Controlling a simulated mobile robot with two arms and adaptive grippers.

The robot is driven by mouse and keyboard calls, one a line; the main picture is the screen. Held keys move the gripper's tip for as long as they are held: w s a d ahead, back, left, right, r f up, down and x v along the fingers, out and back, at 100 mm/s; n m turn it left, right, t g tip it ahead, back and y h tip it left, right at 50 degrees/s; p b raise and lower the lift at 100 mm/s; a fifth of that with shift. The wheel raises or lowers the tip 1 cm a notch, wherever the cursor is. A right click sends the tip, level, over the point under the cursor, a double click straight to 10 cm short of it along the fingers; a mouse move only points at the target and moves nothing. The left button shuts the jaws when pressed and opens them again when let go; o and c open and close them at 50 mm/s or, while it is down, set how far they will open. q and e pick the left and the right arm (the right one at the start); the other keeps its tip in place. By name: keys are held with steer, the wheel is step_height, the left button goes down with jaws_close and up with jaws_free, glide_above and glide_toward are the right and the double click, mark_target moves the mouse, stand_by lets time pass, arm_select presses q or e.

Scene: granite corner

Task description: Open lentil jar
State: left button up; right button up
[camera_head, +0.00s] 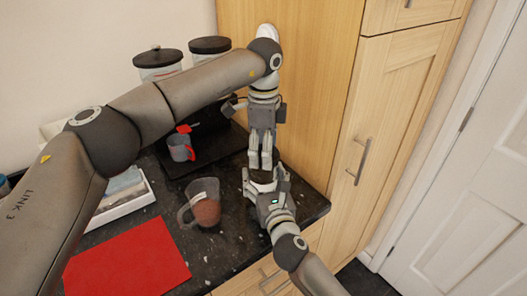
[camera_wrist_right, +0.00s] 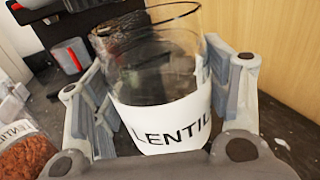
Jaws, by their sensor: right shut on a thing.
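The lentil jar (camera_wrist_right: 150,85) is clear glass with a white label reading "LENTIL". It stands between the fingers of my right gripper (camera_wrist_right: 165,115), which is shut on it. Its round rim shows, and I see no lid on it in the wrist view. In the head view my right gripper (camera_head: 266,183) is near the counter's right end, and the jar is mostly hidden there. My left gripper (camera_head: 260,160) hangs fingers down just above it. Its fingers are close together; I cannot tell whether they hold anything.
A glass jug (camera_head: 205,208) with brown contents stands left of my right gripper. A red mat (camera_head: 125,258) lies at the front left. A grey and red mug (camera_head: 181,147) stands behind. Two black-lidded jars (camera_head: 158,60) stand at the back. A tall wooden cabinet (camera_head: 390,110) borders the right.

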arm_select(q)
steer(key=shift+r, duration=0.1)
arm_select(e)
steer(key=shift+f, duration=0.15)
arm_select(q)
steer(key=shift+r, duration=1.95)
arm_select(e)
steer(key=o, duration=2.1)
steer(key=shift+c, duration=0.2)
